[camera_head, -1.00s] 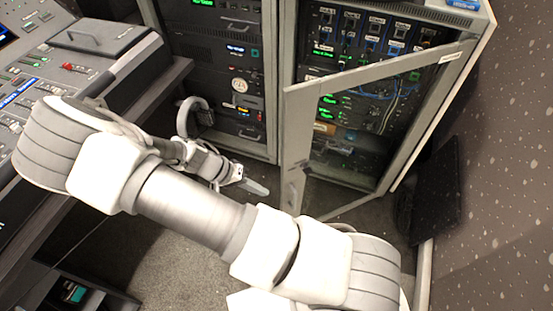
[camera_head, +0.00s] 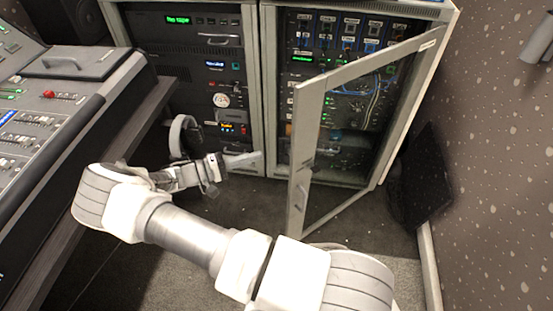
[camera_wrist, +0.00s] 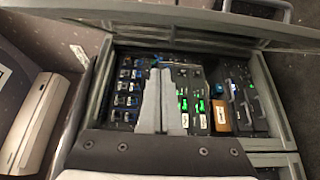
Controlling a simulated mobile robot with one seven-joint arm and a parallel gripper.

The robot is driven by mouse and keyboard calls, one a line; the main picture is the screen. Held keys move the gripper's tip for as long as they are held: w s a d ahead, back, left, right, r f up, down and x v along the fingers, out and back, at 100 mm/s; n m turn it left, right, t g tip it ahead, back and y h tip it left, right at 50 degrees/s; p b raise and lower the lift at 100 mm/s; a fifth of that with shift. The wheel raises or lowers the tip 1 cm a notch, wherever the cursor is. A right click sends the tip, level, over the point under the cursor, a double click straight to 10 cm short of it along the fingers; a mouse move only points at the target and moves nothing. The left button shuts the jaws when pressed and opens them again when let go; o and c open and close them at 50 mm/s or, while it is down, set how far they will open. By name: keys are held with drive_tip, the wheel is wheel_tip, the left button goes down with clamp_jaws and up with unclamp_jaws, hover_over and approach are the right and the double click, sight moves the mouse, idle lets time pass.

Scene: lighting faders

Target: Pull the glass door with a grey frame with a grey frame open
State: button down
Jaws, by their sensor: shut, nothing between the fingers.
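The glass door with a grey frame (camera_head: 308,115) stands well open in the head view. It is hinged at the right side of the right-hand rack cabinet (camera_head: 272,90), and its free edge swings out towards me. A dark handle (camera_head: 305,165) shows on its free-edge bar. In the wrist view, a grey frame bar that looks like the door (camera_wrist: 190,22) crosses the top. My gripper (camera_head: 258,160) is shut and empty, left of the door's free edge and apart from it. In the wrist view, its fingers (camera_wrist: 160,85) lie together in front of the open rack.
A second rack (camera_head: 185,60) stands to the left. A mixing console (camera_head: 70,80) on a desk fills the left side. A dark flat panel (camera_head: 425,180) leans by the speckled wall (camera_head: 490,170) at right. Carpet is clear around the door's lower edge.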

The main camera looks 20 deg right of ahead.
sight(293, 158)
drive_tip(key=shift+s+d+b, duration=0.3)
drive_tip(key=shift+s+d, duration=0.45)
drive_tip(key=shift+d, duration=1)
drive_tip(key=shift+s+d+b, duration=0.35)
drive_tip(key=shift+s+d, duration=0.45)
drive_tip(key=shift+d, duration=0.9)
drive_tip(key=shift+s+d+b, duration=0.3)
drive_tip(key=shift+s+d, duration=0.45)
drive_tip(key=shift+d, duration=1)
drive_tip(key=shift+s, duration=0.2)
